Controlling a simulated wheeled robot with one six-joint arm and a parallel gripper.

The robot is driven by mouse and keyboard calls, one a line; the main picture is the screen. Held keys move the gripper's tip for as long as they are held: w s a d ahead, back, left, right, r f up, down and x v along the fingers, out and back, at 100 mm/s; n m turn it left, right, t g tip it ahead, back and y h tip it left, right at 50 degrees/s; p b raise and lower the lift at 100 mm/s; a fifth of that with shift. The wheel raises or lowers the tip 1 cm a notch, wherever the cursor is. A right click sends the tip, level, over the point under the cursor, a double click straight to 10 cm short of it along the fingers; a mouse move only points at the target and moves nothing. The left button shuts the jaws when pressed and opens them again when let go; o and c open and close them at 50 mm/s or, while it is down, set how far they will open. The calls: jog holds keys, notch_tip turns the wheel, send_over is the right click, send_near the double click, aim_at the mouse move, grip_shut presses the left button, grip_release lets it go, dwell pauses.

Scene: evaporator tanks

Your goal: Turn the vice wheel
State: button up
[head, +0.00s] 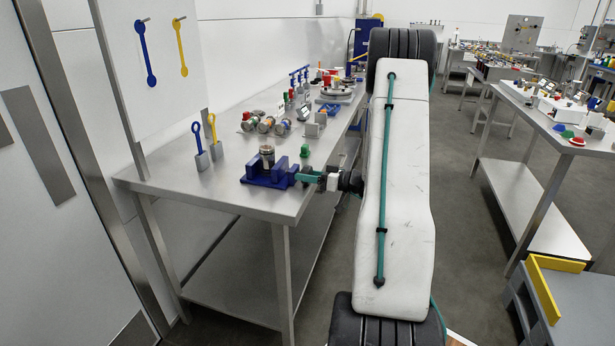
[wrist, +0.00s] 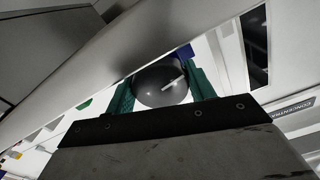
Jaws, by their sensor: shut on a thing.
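The blue vice (head: 262,180) stands near the front edge of the steel bench, with a dark metal cylinder (head: 267,156) upright in it. My gripper (head: 306,177) reaches in from the right, its green fingers at the vice's right end. In the wrist view the dark grey round vice wheel (wrist: 160,86), with a light line on its face, sits between the two green fingers, which are shut on it. A bit of the blue vice (wrist: 186,52) shows behind it. In the head view the wheel is mostly hidden by the fingers.
A green button (head: 305,151) stands just behind my fingers on the bench (head: 205,198). Jars (head: 266,125) and other parts are farther back. Blue (head: 200,150) and yellow (head: 212,135) ring-handled tools stand left. Open floor (head: 470,250) lies right of my arm.

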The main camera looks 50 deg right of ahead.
jog(key=o, duration=1)
jog(key=v, duration=0.7)
jog(key=shift+s, duration=0.4)
jog(key=shift+d, duration=0.15)
